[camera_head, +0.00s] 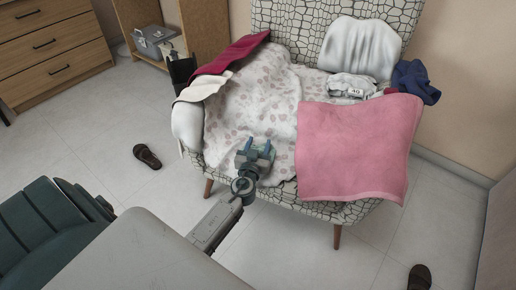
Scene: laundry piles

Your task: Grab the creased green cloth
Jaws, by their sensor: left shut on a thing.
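My left gripper (257,151) is at the front of the armchair seat, over the edge of a white spotted blanket. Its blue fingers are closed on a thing. A small muted green patch (262,162) shows right at the fingers and looks like the creased green cloth. It is mostly hidden by the gripper, so its shape cannot be told. My right gripper is out of view.
The armchair (345,212) holds the spotted blanket (258,95), a pink towel (355,150), a crimson cloth (228,55), white garments and a navy cloth (415,80). Brown slippers (147,156) lie on the floor. A wooden dresser (50,48) stands at the back left.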

